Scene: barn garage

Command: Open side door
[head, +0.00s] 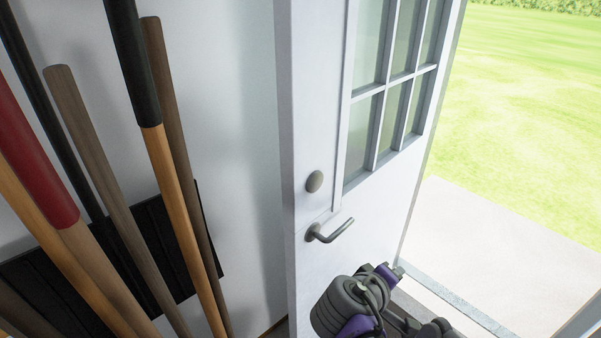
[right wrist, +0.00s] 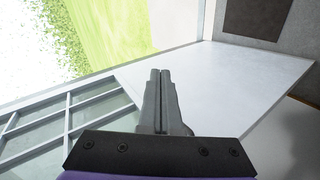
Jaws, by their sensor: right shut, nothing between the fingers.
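The white side door (head: 370,220) stands open, with its latch edge towards me and grass showing through the doorway at right. Its upper part has glass panes. A grey lever handle (head: 330,231) sits on the face that I see, below a round knob (head: 314,181). My right gripper (head: 398,269) is beside this face, to the right of and below the handle, apart from it. In the right wrist view its two fingers (right wrist: 160,74) are shut together with nothing between them, in front of the white door panel (right wrist: 220,85). Whether they touch the panel I cannot tell. My left gripper is not seen.
Several long-handled tools (head: 160,150) lean against the white wall at left, over a dark slatted panel (head: 205,235). The doorway has a threshold (head: 455,300) at lower right. Outside lie a pale slab (head: 500,255) and open grass (head: 520,90).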

